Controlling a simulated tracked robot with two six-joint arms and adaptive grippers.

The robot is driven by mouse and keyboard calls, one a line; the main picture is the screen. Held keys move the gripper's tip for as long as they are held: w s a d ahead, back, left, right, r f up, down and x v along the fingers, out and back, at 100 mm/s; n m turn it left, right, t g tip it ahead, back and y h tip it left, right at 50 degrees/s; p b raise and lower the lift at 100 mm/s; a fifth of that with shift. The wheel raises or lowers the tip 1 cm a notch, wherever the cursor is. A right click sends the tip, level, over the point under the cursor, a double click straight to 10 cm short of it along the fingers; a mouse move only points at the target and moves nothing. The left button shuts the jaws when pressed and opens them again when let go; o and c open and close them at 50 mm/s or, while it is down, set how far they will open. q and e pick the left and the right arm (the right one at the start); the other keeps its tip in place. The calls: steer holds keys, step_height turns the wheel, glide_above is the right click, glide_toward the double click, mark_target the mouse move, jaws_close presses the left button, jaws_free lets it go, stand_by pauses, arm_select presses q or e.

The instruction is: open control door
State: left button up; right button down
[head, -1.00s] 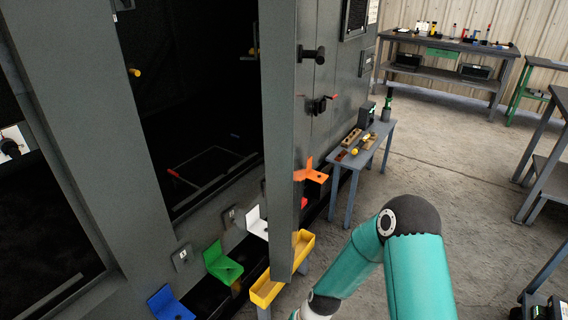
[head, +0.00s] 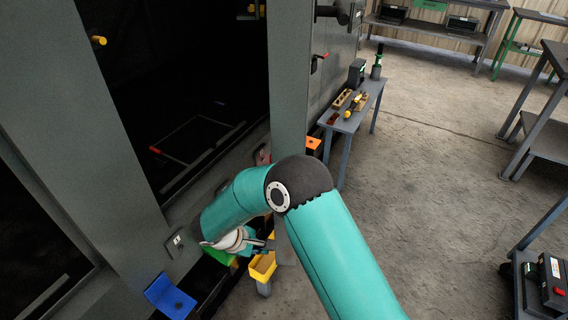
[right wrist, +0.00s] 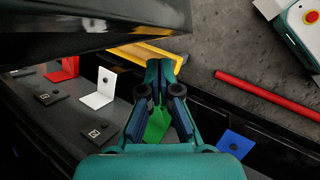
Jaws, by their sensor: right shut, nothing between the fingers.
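A tall grey door panel (head: 290,70) stands out from the enclosure at the right edge of a dark open bay (head: 180,80). A black handle (head: 333,13) shows at its right side near the top. My right gripper (head: 265,244) is low in front of the enclosure, close to the lower part of the panel; I cannot tell whether they touch. In the right wrist view my right gripper (right wrist: 166,66) is shut and empty, with its tips near a yellow bin (right wrist: 135,58). Part of the panel is hidden by my right arm. My left gripper is not in view.
Coloured brackets line the enclosure's lower ledge: blue (head: 168,298), green (right wrist: 157,124), white (right wrist: 98,90) and red (right wrist: 64,69). A small grey table (head: 352,118) with parts stands to the right. Open concrete floor (head: 430,170) lies right of my arm.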

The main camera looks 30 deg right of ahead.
steer(key=w+d+r+m+t+h, duration=0.1)
steer(key=w+r+h, duration=0.25)
steer(key=r, duration=0.35)
steer(key=w+d+r+t+h, duration=0.1)
steer(key=w+r+t+h, duration=0.1)
steer(key=w+r, duration=0.35)
step_height(320, 180, up, 21)
steer(key=s+a+m+h, duration=0.1)
steer(key=m+h, duration=0.5)
steer(key=d, duration=0.4)
steer(key=d+p, duration=0.1)
steer(key=d, duration=0.3)
steer(key=s+d+p, duration=0.1)
steer(key=d, duration=0.3)
steer(key=shift+d, duration=0.25)
steer(key=shift+s+d, duration=0.1)
